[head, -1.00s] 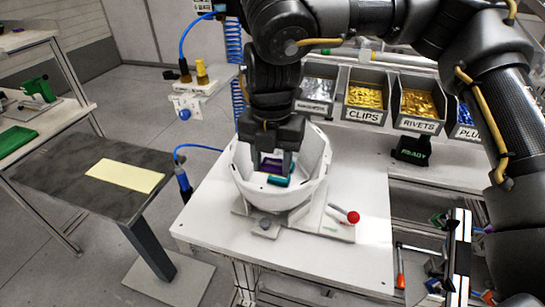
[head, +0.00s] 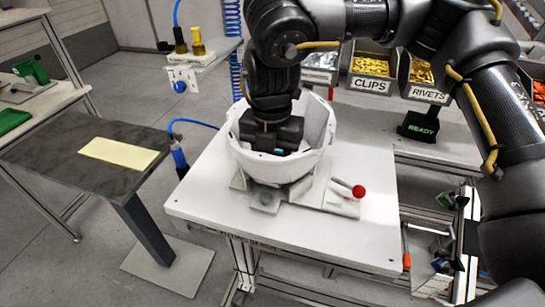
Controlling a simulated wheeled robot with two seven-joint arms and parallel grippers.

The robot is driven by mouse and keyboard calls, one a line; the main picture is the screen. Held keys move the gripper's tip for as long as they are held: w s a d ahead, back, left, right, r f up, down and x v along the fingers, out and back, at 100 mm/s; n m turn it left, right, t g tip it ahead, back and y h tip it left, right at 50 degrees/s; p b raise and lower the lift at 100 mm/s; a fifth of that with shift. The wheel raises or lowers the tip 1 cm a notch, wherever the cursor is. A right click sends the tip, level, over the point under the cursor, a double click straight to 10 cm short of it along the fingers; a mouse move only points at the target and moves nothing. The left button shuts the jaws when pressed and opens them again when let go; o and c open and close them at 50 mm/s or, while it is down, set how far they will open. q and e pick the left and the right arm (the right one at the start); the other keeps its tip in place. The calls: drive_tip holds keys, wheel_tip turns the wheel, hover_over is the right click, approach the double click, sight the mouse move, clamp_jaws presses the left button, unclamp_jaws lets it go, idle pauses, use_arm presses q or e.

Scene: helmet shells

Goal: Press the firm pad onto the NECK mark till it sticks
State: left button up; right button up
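The white helmet shell (head: 282,165) sits open side up in a fixture on the white table. My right gripper (head: 274,147) points down inside the shell, and its body fills much of the opening. Its fingertips are hidden by the gripper body and the shell wall, so I cannot see whether they are open or shut. A sliver of teal (head: 281,150) shows under the gripper. The firm pad and the NECK mark cannot be made out. My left gripper is not in view.
A red-knobbed lever (head: 358,191) stands at the fixture's right. Bins of clips (head: 370,67) and rivets (head: 419,73) and a READY sign (head: 420,127) are behind. A grey side table with a yellow sheet (head: 120,152) stands left. The white table's front (head: 300,235) is clear.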

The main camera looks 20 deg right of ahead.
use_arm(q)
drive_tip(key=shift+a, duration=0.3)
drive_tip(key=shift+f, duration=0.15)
use_arm(e)
drive_tip(key=shift+f, duration=0.2)
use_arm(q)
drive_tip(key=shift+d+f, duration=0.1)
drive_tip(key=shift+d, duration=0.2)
use_arm(e)
drive_tip(key=shift+s+f, duration=0.1)
drive_tip(key=shift+f, duration=0.1)
idle(0.4)
drive_tip(key=o, duration=0.7)
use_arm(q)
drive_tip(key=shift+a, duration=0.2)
use_arm(e)
drive_tip(key=o, duration=0.3)
